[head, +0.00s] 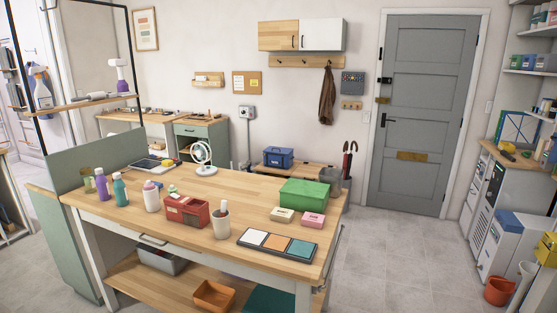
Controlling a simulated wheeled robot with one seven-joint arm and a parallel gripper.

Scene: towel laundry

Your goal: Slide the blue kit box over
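A blue box with a handle on its lid (278,157) stands upright on a low wooden bench (312,171) against the back wall, in the head view. It is beyond the far edge of the big worktable, which hides part of the bench. The box is shut. My gripper and arm are not in view.
The wooden worktable (240,187) fills the foreground. On it are a green box (304,195), a red caddy (186,210), a small fan (203,156) and several bottles. An umbrella stand (333,182) is right of the bench. Floor (400,245) is clear before the grey door (423,110).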

